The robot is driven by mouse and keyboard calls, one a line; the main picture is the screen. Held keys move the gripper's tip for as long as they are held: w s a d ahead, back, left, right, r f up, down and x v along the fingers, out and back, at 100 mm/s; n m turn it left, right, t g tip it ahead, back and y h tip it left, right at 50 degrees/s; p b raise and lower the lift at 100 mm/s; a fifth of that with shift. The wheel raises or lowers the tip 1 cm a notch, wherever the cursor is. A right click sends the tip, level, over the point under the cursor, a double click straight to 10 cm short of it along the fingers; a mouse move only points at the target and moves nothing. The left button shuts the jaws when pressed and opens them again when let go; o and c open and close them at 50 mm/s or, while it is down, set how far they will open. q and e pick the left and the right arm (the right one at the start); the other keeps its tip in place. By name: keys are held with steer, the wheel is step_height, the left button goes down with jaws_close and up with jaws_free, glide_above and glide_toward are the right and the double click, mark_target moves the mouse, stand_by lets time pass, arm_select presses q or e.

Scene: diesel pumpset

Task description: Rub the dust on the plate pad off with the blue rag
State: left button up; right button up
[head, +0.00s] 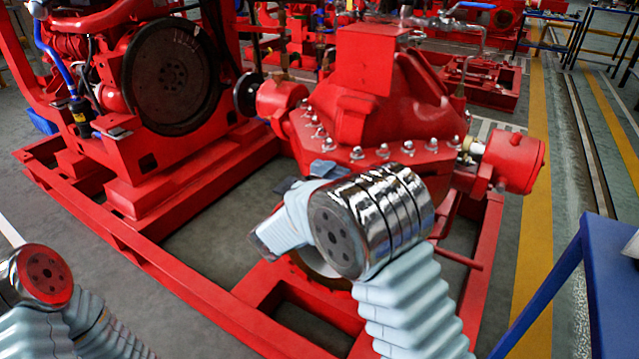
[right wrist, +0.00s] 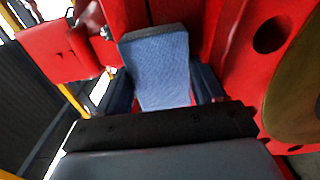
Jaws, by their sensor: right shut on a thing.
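The blue rag (right wrist: 158,68) is a folded, textured blue pad in the middle of the right wrist view. My right gripper (right wrist: 163,88) is shut on it, with a dark finger on either side. In the head view the right gripper (head: 303,178) is partly hidden behind my chrome wrist joint, and a small blue-grey patch of the rag (head: 323,168) shows in front of the red pump casing (head: 375,75). I cannot make out the plate pad or any dust, nor tell whether the rag touches a surface. My left gripper is outside the head view; only part of that arm shows.
The red base frame (head: 215,300) runs below the pump, with rails and gaps. The engine with a dark flywheel (head: 172,75) stands to the left. A blue table (head: 610,275) is at the right edge. Open floor with a yellow stripe (head: 537,200) lies between.

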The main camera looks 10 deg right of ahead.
steer(key=shift+s+d+f+b, duration=0.1)
steer(key=shift+s+d+b, duration=1)
steer(key=shift+s+d, duration=0.85)
steer(key=shift+d+b, duration=0.1)
steer(key=shift+b, duration=0.3)
steer(key=shift+w, duration=0.15)
steer(key=shift+w+a, duration=1.75)
steer(key=shift+a, duration=0.2)
steer(key=shift+w+a+b, duration=0.3)
steer(key=shift+w+a, duration=1.55)
steer(key=shift+w, duration=0.05)
